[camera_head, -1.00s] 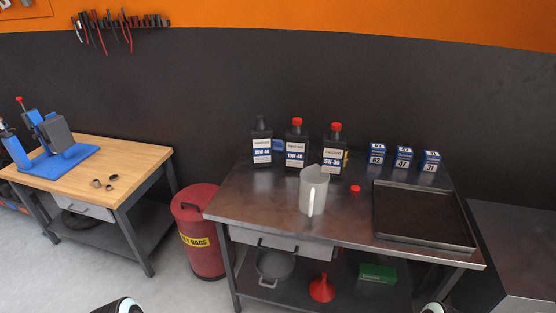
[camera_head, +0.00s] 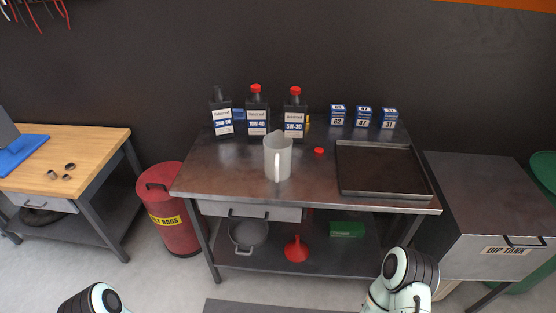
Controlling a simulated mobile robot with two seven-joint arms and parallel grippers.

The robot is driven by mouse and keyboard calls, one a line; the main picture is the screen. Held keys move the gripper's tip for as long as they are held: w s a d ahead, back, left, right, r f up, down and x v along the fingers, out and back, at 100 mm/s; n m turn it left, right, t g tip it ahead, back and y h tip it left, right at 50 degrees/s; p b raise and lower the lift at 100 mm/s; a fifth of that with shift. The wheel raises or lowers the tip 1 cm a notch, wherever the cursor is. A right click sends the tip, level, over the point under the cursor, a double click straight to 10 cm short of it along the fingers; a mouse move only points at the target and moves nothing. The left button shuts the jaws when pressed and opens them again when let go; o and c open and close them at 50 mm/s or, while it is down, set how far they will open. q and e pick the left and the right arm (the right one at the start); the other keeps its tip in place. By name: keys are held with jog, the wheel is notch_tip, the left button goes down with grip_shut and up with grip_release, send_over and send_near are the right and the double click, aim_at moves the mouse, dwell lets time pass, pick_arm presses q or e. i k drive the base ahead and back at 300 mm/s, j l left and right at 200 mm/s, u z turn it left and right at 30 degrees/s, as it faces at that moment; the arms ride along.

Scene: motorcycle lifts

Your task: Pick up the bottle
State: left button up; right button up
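Three dark oil bottles with white and blue labels stand upright in a row at the back left of the metal workbench (camera_head: 300,188). The left bottle (camera_head: 221,116) has no red cap on it. The middle bottle (camera_head: 257,114) and the right bottle (camera_head: 295,116) have red caps. A loose red cap (camera_head: 319,150) lies on the bench top. Parts of my two arms show at the bottom edge, well short of the bench. Neither gripper's fingers can be seen.
A white pitcher (camera_head: 278,160) stands in front of the bottles. A dark tray (camera_head: 382,170) lies on the bench's right side, with small blue boxes (camera_head: 363,117) behind it. A red rag bin (camera_head: 168,212) stands left and a dip tank (camera_head: 490,220) right.

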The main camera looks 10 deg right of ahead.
aim_at(221, 109)
jog(key=j+z, duration=0.1)
jog(key=z, duration=0.35)
jog(key=j+z, duration=0.1)
jog(key=z, duration=0.35)
jog(key=i+j+z, duration=0.1)
jog(key=z, duration=0.35)
jog(key=j+z, duration=0.4)
jog(key=k+j+z, duration=0.2)
jog(key=j+z, duration=0.15)
jog(key=j, duration=0.15)
jog(key=k+j+z, duration=0.15)
jog(key=j, duration=0.2)
jog(key=k+j+z, duration=0.1)
jog(key=j, duration=0.25)
jog(key=k+j+z, duration=0.15)
jog(key=j, duration=0.2)
